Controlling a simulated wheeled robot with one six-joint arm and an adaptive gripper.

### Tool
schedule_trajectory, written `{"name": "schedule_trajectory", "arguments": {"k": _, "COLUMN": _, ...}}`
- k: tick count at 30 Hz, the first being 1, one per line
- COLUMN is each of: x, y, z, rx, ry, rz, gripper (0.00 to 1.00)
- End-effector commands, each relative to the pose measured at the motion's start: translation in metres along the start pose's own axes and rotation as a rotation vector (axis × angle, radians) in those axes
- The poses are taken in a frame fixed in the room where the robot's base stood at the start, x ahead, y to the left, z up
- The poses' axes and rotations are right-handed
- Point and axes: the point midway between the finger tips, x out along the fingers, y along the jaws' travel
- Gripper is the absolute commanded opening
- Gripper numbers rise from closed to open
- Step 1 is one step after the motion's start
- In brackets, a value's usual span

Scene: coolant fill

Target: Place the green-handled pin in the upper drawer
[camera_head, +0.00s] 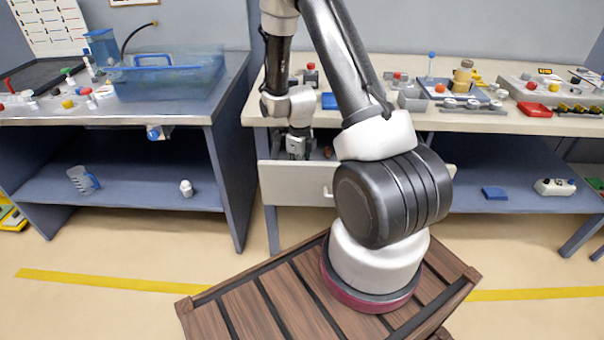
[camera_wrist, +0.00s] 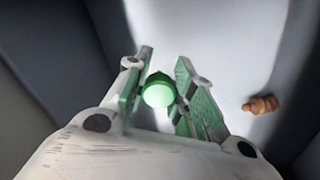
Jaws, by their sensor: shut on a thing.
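The green-handled pin shows in the wrist view as a round, bright green knob (camera_wrist: 159,91) between the two green-padded fingers of my gripper (camera_wrist: 165,95). The fingers are shut on it. Its shaft is hidden below the knob. In the head view my gripper (camera_head: 297,150) points down at the open upper drawer (camera_head: 296,184) under the right bench; the pin cannot be made out there. In the wrist view the pale drawer floor (camera_wrist: 225,40) lies beneath the fingers.
A small orange-brown stepped object (camera_wrist: 260,105) lies on the drawer floor right of my fingers. Dark drawer walls flank the gripper. The workbench top (camera_head: 470,122) above holds several parts. A blue basin (camera_head: 170,75) stands on the left bench.

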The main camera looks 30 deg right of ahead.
Motion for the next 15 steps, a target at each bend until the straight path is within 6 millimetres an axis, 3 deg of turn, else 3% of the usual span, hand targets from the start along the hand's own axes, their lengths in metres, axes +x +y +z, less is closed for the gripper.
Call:
{"name": "schedule_trajectory", "arguments": {"k": 5, "x": 0.027, "y": 0.0, "z": -0.001, "rx": 0.0, "ry": 0.002, "rz": 0.001, "gripper": 0.09}}
{"name": "schedule_trajectory", "arguments": {"k": 15, "x": 0.03, "y": 0.0, "z": -0.001, "rx": -0.001, "ry": 0.001, "rz": 0.001, "gripper": 0.09}}
